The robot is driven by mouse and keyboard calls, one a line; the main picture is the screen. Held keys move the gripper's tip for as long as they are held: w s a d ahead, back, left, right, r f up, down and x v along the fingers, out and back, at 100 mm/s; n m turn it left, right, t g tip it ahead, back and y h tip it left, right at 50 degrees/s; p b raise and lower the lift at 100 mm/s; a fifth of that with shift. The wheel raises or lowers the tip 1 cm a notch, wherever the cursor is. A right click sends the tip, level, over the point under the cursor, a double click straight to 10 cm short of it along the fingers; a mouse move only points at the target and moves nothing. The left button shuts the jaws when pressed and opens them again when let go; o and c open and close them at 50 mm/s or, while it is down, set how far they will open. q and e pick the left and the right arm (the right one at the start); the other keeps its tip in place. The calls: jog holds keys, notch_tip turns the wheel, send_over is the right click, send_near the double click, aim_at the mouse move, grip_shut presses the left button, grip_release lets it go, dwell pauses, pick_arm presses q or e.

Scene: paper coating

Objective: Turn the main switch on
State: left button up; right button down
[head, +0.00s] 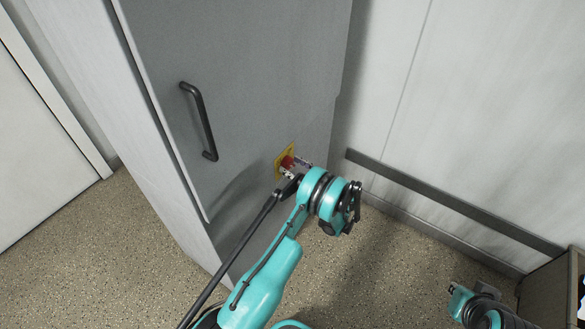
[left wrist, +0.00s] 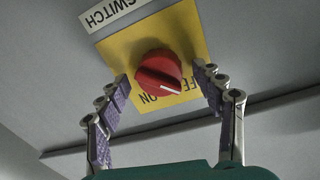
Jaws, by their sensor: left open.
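The main switch is a red rotary knob (head: 288,161) on a yellow plate (head: 281,172), mounted on the grey cabinet's front. In the left wrist view the red knob (left wrist: 158,73) shows large, with a white mark on its lower right part, on the yellow plate (left wrist: 190,28). A white label (left wrist: 112,12) reading "SWITCH" appears upside down above it. My left gripper (left wrist: 165,92) is open, with one purple-padded finger on each side of the knob. Whether the fingers touch the knob cannot be told. My right gripper is not clearly seen; part of my right arm shows at the bottom right.
The grey cabinet (head: 255,60) has a black handle (head: 200,120) left of the switch. A wall with a dark rail (head: 450,200) stands to the right. A brown box-like piece (head: 548,292) stands at the bottom right. The speckled floor (head: 110,250) is clear at left.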

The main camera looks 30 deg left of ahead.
pick_arm(q)
jog(key=c, duration=1.2)
jog(key=shift+o, duration=0.2)
jog(key=m, duration=0.8)
jog(key=shift+r+h, duration=0.1)
jog(key=shift+h, duration=0.2)
jog(key=m, duration=0.4)
jog(key=shift+w+m+g, duration=0.1)
jog(key=shift+m+g, duration=0.2)
jog(key=shift+g, duration=0.1)
jog(key=m, duration=0.4)
jog(key=shift+m+g, duration=0.3)
jog(key=shift+m, duration=0.1)
